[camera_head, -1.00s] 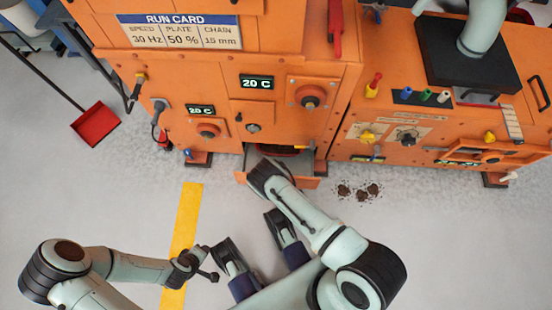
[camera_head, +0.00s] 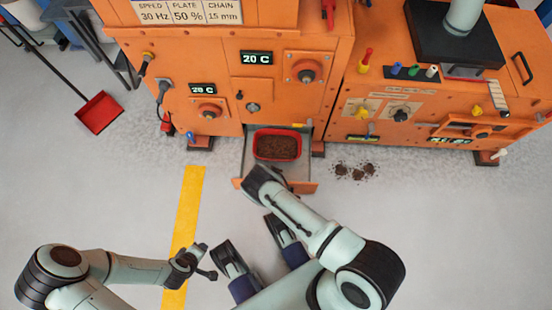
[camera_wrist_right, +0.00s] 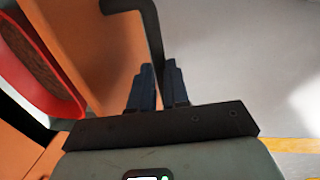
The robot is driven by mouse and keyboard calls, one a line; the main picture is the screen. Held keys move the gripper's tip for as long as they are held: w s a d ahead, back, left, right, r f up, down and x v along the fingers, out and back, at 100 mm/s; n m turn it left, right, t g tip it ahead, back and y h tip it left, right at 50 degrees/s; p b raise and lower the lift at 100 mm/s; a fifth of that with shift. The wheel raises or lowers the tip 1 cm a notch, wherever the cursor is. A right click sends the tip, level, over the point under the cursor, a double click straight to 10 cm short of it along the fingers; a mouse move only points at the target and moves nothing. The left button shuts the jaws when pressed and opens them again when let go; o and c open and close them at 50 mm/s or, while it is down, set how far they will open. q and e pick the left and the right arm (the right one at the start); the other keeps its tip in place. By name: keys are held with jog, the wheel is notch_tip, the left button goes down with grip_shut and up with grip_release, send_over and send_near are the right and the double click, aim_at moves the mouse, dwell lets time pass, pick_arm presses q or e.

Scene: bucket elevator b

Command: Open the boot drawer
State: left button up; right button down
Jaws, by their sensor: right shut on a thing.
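The boot drawer (camera_head: 301,187) stands pulled out at the bottom of the orange machine, with a red pan (camera_head: 256,147) of brown material inside it. My right arm covers part of the drawer front in the head view, and its fingers are hidden there. In the right wrist view my right gripper (camera_wrist_right: 159,76) is shut on the black drawer handle (camera_wrist_right: 150,35), beside the orange drawer front (camera_wrist_right: 85,45). The red pan's rim (camera_wrist_right: 62,106) shows at the left there. My left gripper (camera_head: 202,262) is empty above the floor, its fingers apart.
Brown spill (camera_head: 355,171) lies on the floor right of the drawer. A machine foot (camera_head: 201,143) stands left of it. A yellow floor stripe (camera_head: 186,215) runs left of my right arm. A red dustpan (camera_head: 100,112) lies far left. The floor in front of the drawer is clear.

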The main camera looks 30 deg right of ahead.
jog(key=shift+s, duration=0.1)
dwell(0.3)
jog(key=c, duration=1.1)
grip_release()
pick_arm(q)
jog(key=s+d+r+g+h+p, duration=0.1)
jog(key=s+d+r+g+p, duration=0.1)
jog(key=s+r+p, duration=0.3)
jog(key=shift+s+d+r+m, duration=0.3)
jog(key=shift+s+d+r, duration=0.4)
jog(key=shift+d, duration=0.2)
pick_arm(e)
notch_tip(320, 180, up, 13)
jog(key=s+a, duration=0.1)
jog(key=s, duration=0.1)
jog(key=shift+a, duration=0.2)
pick_arm(q)
jog(key=shift+w, duration=0.1)
